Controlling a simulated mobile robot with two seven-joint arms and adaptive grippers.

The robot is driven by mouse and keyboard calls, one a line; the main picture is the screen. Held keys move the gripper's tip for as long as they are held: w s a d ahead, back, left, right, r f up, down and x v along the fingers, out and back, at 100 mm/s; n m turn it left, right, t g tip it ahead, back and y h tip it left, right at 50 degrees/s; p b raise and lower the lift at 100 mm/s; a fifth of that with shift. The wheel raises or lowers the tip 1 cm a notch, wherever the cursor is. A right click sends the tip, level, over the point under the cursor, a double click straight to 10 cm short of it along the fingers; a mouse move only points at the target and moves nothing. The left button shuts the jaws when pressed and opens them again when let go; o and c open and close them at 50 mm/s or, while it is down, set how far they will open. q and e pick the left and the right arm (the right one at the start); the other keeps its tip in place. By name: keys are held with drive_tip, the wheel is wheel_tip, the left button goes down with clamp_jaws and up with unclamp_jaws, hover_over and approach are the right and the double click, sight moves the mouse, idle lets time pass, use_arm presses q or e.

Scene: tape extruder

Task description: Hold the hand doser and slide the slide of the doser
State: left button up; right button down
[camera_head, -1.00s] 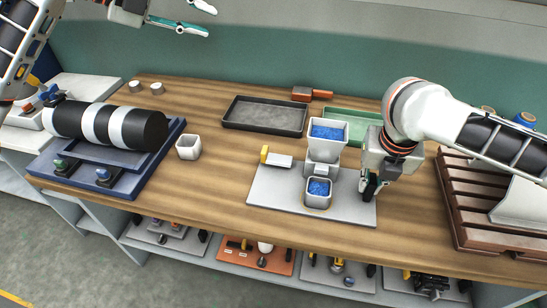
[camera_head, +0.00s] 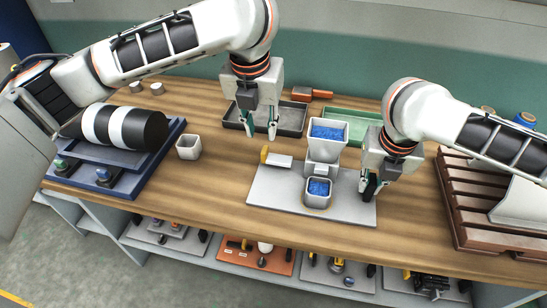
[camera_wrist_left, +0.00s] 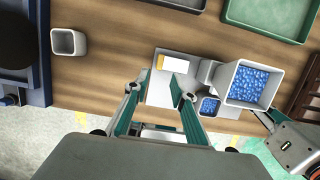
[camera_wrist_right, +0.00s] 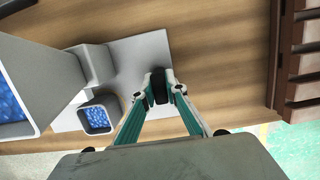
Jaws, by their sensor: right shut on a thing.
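The hand doser stands on a light grey plate (camera_head: 280,197). My left gripper (camera_head: 260,135) is open and empty, above and behind the slide. In the left wrist view the slide (camera_wrist_left: 178,64) lies just beyond the parted fingertips (camera_wrist_left: 157,87). My right gripper (camera_head: 370,195) is shut at the plate's right side on a dark grip piece (camera_wrist_right: 159,88), partly hidden by the fingers.
A black tray (camera_head: 290,118) and a green tray (camera_head: 350,121) lie behind the doser. A small white cup (camera_head: 188,147) and a blue stand with a striped roll (camera_head: 120,128) are at left.

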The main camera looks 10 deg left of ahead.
sight(265, 151)
use_arm(q)
drive_tip(key=shift+x, duration=4.3)
clamp_jaws()
drive_tip(key=shift+d, duration=0.1)
